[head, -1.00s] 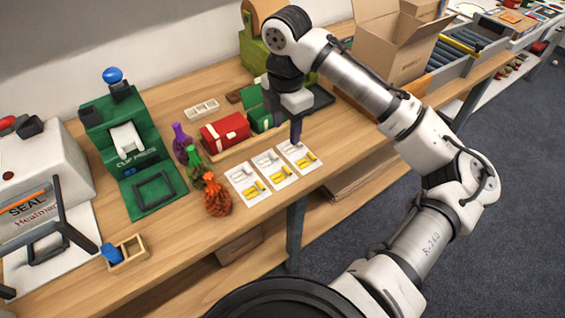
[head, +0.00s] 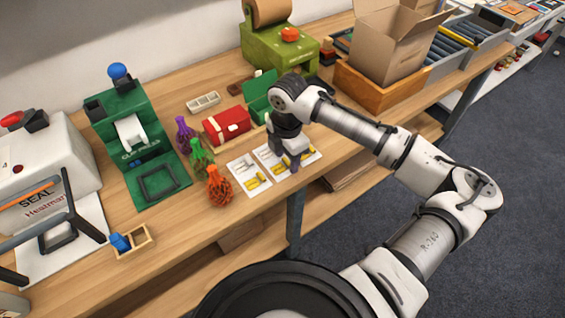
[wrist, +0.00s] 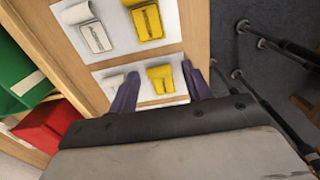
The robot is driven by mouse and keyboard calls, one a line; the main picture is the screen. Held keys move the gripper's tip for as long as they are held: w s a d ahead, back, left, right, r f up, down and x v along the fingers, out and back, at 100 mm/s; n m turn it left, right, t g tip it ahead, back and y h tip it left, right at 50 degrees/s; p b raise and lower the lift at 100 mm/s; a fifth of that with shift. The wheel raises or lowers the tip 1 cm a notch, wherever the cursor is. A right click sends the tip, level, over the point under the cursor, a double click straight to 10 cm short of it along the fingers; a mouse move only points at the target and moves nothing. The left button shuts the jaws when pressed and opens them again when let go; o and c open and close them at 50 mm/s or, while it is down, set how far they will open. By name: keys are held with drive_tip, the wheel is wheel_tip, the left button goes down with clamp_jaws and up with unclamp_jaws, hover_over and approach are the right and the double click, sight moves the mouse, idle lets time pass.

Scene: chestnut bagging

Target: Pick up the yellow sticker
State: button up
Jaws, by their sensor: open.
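White cards lie in a row near the bench's front edge, each with a pale sticker and a yellow sticker. In the head view the left card (head: 236,165) shows its yellow sticker (head: 253,183) clearly, while my gripper (head: 293,163) hangs over the cards to the right and partly hides them. In the wrist view one yellow sticker (wrist: 159,78) lies between the two fingertips of my gripper (wrist: 160,70). Another yellow sticker (wrist: 145,21) lies beyond the fingers on the neighbouring card (wrist: 112,52). The fingers are apart with nothing held. I cannot tell how far they are above the card.
Purple, green and orange net bags (head: 219,186) stand left of the cards. A red box (head: 226,125) and an open green box (head: 258,98) are behind. A green clip press (head: 140,140) and a heat sealer (head: 35,165) stand left. A cardboard box (head: 392,45) stands back right.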

clamp_jaws()
idle(0.3)
idle(0.3)
